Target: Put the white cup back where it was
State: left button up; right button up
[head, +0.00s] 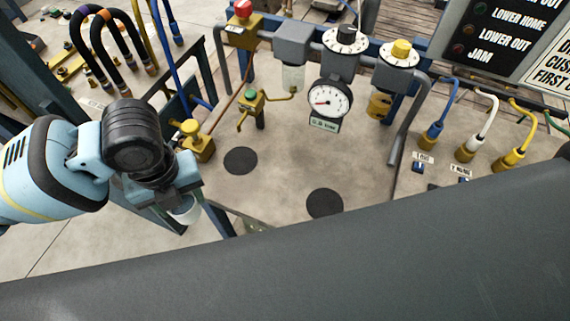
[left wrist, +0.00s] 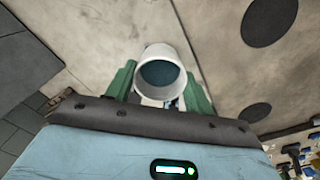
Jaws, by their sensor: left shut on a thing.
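The white cup (left wrist: 143,90) shows in the left wrist view with its round mouth facing the camera; its inside looks dark blue-grey. My left gripper (left wrist: 160,92) is shut on it, one green finger at each side. In the head view only a small pale part of the cup (head: 187,213) shows below my left gripper (head: 183,200); the wrist and fingers hide the rest. Two black round spots mark the concrete-coloured surface: one nearer the valves (head: 240,160) and one farther right (head: 324,203). The cup is left of both. My right gripper is not in view.
Behind the spots stand a yellow valve (head: 199,143), a small green-handled valve (head: 250,97), a pressure gauge (head: 328,101) and grey pipes with regulators. Coloured cable plugs (head: 470,147) line the right side. The surface around the two spots is clear.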

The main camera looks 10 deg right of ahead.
pick_arm(q)
jog(key=w+a+r+n, duration=0.2)
jog(key=a+r+n, duration=0.2)
jog(key=n, duration=1.2)
jog(key=w+a+r+n, duration=0.3)
jog(key=a+r+n, duration=0.1)
jog(key=n, duration=1.3)
jog(key=shift+w+a+r+n, duration=0.15)
jog(key=shift+w+a+n, duration=0.15)
jog(key=shift+a, duration=0.15)
jog(key=shift+d, duration=0.1)
